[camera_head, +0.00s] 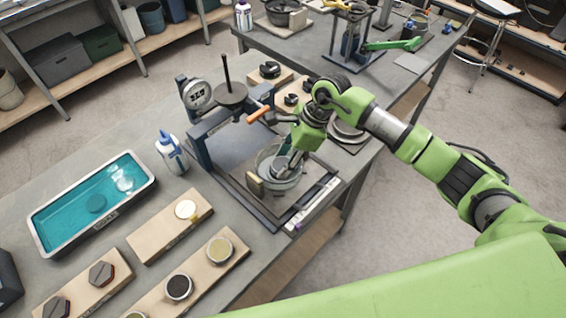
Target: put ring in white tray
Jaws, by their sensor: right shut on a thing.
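My right gripper (288,163) reaches down from the right into a clear round bowl (292,183) on the lever frame's base. It is shut on a small grey piece, which I take for the ring (281,164); the fingers and bowl wall partly hide it, so its exact shape is hard to tell. The white-rimmed tray (49,246) lies at the left of the bench, apart from the gripper. My left gripper is not in view.
The lever frame (203,150) with a dial (197,94) and a weighted rod (231,95) stands left of the bowl. A blue-capped bottle (171,154) stands between frame and tray. Wooden boards (152,238) with discs lie at the front.

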